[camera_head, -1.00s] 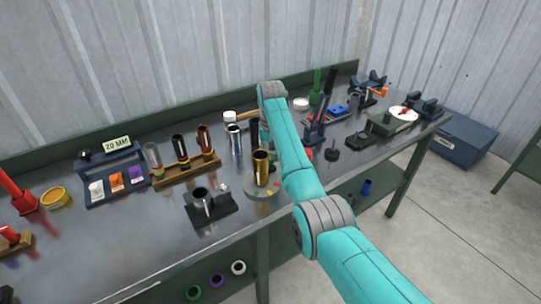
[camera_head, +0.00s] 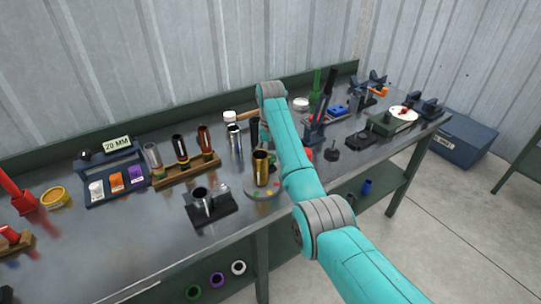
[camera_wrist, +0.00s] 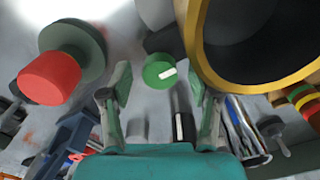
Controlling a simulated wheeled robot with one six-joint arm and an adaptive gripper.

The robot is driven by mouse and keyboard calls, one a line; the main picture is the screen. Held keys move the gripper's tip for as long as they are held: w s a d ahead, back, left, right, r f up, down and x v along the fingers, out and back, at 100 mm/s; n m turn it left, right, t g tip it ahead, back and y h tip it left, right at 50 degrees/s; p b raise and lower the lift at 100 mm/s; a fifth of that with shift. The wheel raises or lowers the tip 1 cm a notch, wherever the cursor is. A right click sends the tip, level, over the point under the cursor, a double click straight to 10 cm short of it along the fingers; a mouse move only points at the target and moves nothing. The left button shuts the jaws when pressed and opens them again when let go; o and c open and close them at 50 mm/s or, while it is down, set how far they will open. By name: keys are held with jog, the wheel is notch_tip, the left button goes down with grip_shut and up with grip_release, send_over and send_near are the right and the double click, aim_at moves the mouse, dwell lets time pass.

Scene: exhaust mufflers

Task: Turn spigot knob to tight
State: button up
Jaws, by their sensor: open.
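In the wrist view a round green knob (camera_wrist: 160,72) with a white pointer mark shows between the two fingers of my gripper (camera_wrist: 160,80). The fingers are apart, one on each side of the knob, and I see nothing held; whether they touch it I cannot tell. The white mark slants up to the right. A red cylindrical cap (camera_wrist: 50,78) on a dark green round base is at left. A gold-rimmed tube (camera_wrist: 212,70) looms close at right. In the head view the gold tube (camera_head: 261,168) stands upright beside my arm, which hides most of my gripper.
The metal bench (camera_head: 130,240) is crowded. A wooden rack (camera_head: 185,172) holds several tubes to the left.

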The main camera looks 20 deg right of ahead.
aim_at(271, 157)
notch_tip(271, 157, up, 7)
jog(key=shift+r, duration=0.2)
dwell(0.5)
